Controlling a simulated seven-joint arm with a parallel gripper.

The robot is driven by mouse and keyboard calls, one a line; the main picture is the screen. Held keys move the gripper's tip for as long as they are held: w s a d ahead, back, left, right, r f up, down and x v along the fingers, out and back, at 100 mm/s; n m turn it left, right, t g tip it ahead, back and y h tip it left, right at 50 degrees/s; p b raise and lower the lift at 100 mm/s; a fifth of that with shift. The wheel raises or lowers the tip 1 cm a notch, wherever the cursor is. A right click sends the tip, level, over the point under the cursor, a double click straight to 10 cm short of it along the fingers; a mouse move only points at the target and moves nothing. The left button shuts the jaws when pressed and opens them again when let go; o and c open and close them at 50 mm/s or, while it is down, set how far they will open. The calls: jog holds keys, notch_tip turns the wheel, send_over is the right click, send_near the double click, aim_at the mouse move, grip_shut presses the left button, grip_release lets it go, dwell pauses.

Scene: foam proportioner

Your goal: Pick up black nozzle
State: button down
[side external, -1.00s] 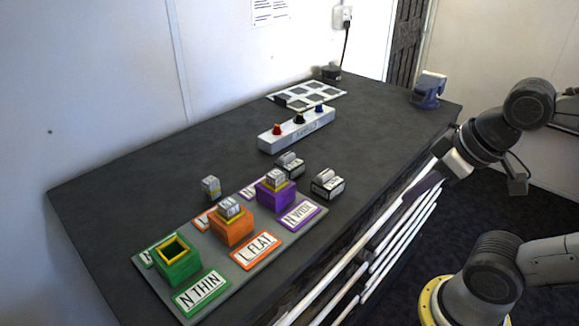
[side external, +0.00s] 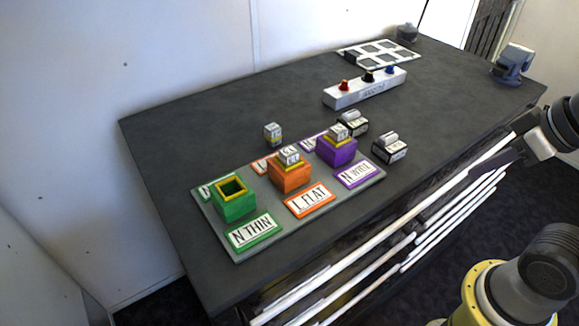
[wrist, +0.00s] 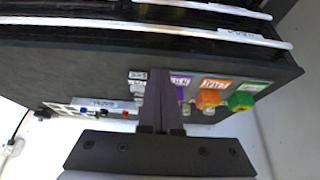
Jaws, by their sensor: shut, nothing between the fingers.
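The black nozzle (side external: 367,76) stands upright in the middle of a silver rack (side external: 350,94), between a red nozzle (side external: 344,86) and a blue nozzle (side external: 389,70). In the wrist view the rack (wrist: 108,103) appears upside down beyond my fingers, to the left. My gripper (wrist: 160,75) is shut and empty, its two dark fingers together. In the side view my gripper (side external: 490,166) is at the right, off the bench's front edge, well apart from the black nozzle.
Green (side external: 234,205), orange (side external: 290,178) and purple (side external: 337,151) boxes stand on a grey board with label plates. Small grey labelled blocks (side external: 390,147) lie nearby. A white grid tray (side external: 380,53) and blue-grey device (side external: 512,65) are at the back. White rails run along the front.

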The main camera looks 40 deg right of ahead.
jog(key=shift+c, duration=1)
grip_release()
jog(key=w+r+t, duration=0.1)
jog(key=w+r, duration=0.6)
jog(key=w, duration=0.2)
jog(key=g, duration=0.1)
send_over(354, 115)
jog(key=s+a, duration=0.1)
jog(key=s, duration=0.4)
notch_tip(354, 115, down, 4)
jog(key=r, duration=0.1)
jog(key=shift+g, duration=0.6)
jog(key=x, duration=1.1)
jog(key=shift+s+d+f, duration=0.15)
jog(key=shift+s+d, duration=0.15)
jog(key=shift+d, duration=0.05)
jog(key=shift+s+x, duration=0.2)
jog(key=shift+x, duration=2.9)
